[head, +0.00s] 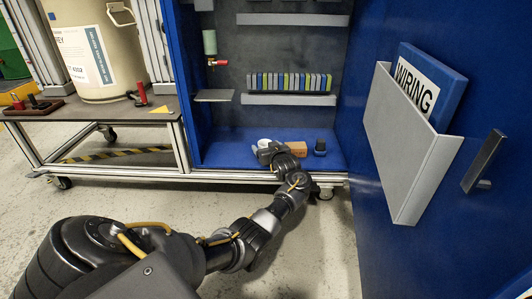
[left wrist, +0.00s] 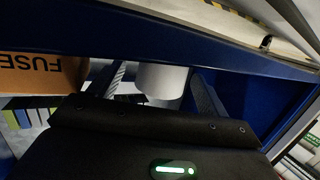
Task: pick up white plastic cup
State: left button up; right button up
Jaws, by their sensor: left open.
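The white plastic cup (head: 264,142) is on the blue floor of the open cabinet, partly hidden behind my left gripper (head: 267,150). In the left wrist view the white cup (left wrist: 163,80) shows between the two spread fingers of the left gripper (left wrist: 161,84), with room on each side. The gripper is open and not closed on it. The cup's lower part is hidden by the gripper body. My right gripper is in neither view.
An orange fuse box (head: 297,148) stands just right of the gripper, with a dark knob-like object (head: 320,147) beyond it. The blue cabinet door (head: 345,190) stands open at right, with a grey document pocket (head: 400,150). A workbench (head: 100,122) with a drum (head: 100,50) is at left.

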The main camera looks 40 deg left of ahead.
pick_arm(q)
jog(key=shift+c, duration=0.3)
jog(key=shift+s, duration=0.1)
jog(key=c, duration=1)
